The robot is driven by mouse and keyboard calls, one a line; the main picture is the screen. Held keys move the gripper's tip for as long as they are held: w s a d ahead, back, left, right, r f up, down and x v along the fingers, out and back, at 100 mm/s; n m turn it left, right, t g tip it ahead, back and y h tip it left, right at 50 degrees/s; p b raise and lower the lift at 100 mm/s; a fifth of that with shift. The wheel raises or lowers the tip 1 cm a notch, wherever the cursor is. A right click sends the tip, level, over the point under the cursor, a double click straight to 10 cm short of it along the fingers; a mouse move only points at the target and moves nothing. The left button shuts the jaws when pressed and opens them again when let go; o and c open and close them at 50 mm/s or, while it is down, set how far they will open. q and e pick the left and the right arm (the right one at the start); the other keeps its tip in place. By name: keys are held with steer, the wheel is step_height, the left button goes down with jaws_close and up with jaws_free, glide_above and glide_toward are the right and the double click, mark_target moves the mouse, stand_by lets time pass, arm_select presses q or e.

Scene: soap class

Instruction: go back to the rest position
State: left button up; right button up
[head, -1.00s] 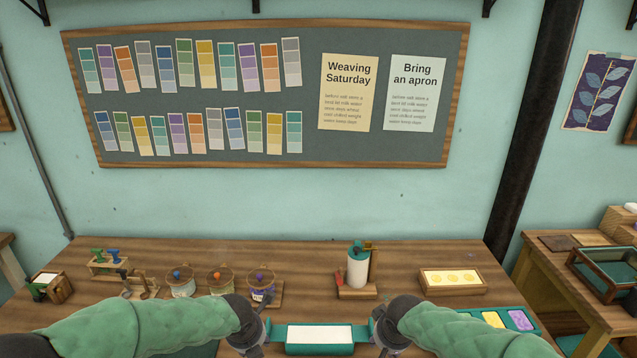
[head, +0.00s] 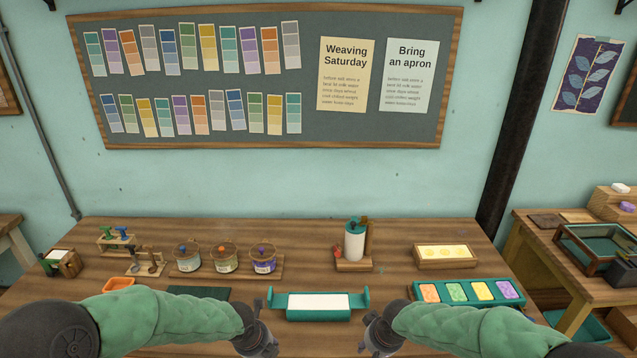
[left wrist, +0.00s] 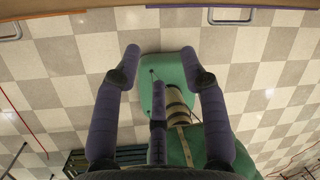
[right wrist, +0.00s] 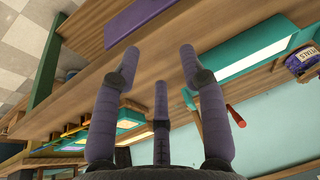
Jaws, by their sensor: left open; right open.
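My left gripper (head: 262,326) is in the lower middle of the head view, open and empty, in front of the left end of a teal tray with a white slab (head: 318,302). In the left wrist view my left gripper (left wrist: 163,62) has its fingers spread, with the checkered floor and a green body behind them. My right gripper (head: 370,325) is open and empty in front of the tray's right end. In the right wrist view its fingers (right wrist: 160,55) are spread, with the wooden table and the teal tray (right wrist: 255,55) beyond. Both grippers are apart from the tray.
Lidded jars (head: 224,260) stand at the table's left middle. A roll stand (head: 355,242) is behind the tray. An orange dish (head: 118,285) sits left.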

arm_select(q)
steer(key=s+d+f+n+g+h, duration=0.1)
steer(key=s+d+f+n, duration=0.1)
steer(key=s+f+n, duration=0.8)
steer(key=s+d+f+n+g+h, duration=0.1)
steer(key=s+f+n, duration=0.9)
steer(key=n, duration=1.3)
step_height(320, 180, down, 3)
steer(key=shift+s+d+r+g+h, duration=0.15)
steer(key=shift+s+d+g+h, duration=0.15)
steer(key=shift+d+g, duration=0.15)
arm_select(e)
steer(key=s+a+f+m+g+y, duration=0.1)
steer(key=s+a+f, duration=0.1)
steer(key=s+f, duration=0.8)
steer(key=s+a+f+m+g+y, duration=0.1)
steer(key=s+a+f+g, duration=0.1)
steer(key=s+f, duration=0.9)
step_height(320, 180, down, 2)
steer(key=shift+s+m+y, duration=0.15)
steer(key=shift+m+y, duration=0.25)
